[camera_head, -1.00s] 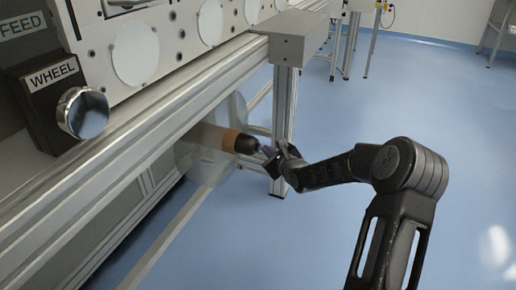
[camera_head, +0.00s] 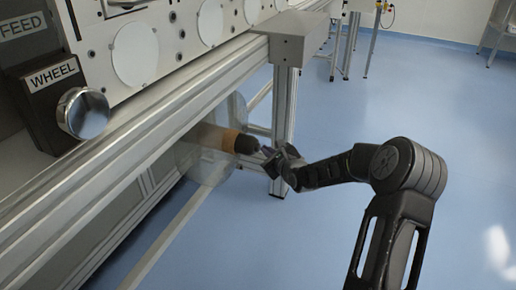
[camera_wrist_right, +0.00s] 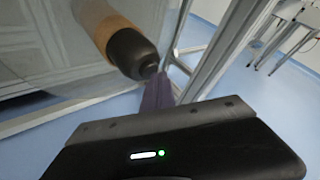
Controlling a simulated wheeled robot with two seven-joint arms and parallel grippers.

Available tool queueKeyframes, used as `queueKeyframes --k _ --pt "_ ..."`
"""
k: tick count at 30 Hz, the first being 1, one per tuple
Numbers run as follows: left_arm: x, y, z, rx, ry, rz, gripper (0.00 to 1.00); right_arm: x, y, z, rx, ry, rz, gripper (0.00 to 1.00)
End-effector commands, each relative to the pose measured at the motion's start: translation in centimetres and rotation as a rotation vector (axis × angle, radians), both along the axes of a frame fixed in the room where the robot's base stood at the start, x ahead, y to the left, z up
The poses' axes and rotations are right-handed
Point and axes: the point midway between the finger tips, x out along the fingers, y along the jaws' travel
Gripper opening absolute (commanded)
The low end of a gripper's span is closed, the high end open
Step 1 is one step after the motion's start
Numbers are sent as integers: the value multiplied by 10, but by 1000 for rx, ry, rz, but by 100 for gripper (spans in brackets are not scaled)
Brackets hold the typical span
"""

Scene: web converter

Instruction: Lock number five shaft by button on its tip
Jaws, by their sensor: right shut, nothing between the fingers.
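The shaft (camera_head: 215,137) sticks out through a clear disc below the machine's rail, with an orange-brown sleeve and a black rounded end. It also shows in the right wrist view (camera_wrist_right: 132,50), where its black end narrows to a small tip near the fingers. I cannot read a number on it. My right gripper (camera_head: 266,151) is shut and empty, with its purple fingertips right at the shaft's tip. In the right wrist view the fingers (camera_wrist_right: 158,92) appear to meet or overlap the tip; I cannot tell whether they touch it. My left gripper is not in view.
The clear disc (camera_head: 190,165) surrounds the shaft's sleeve. A metal frame post (camera_head: 284,110) stands just behind the gripper, under a long aluminium rail (camera_head: 130,135). A WHEEL knob (camera_head: 83,112) is at the upper left. The blue floor at the right is open.

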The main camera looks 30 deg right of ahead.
Motion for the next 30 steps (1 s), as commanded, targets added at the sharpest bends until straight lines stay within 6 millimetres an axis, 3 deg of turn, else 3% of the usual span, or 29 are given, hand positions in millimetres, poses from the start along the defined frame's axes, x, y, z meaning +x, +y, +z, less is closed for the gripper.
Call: queueKeyframes --k 20,30 --pt "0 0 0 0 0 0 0 6 4 1 0 -3 1 0" --pt "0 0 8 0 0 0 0 -1 0 3 0 -2 2 0"
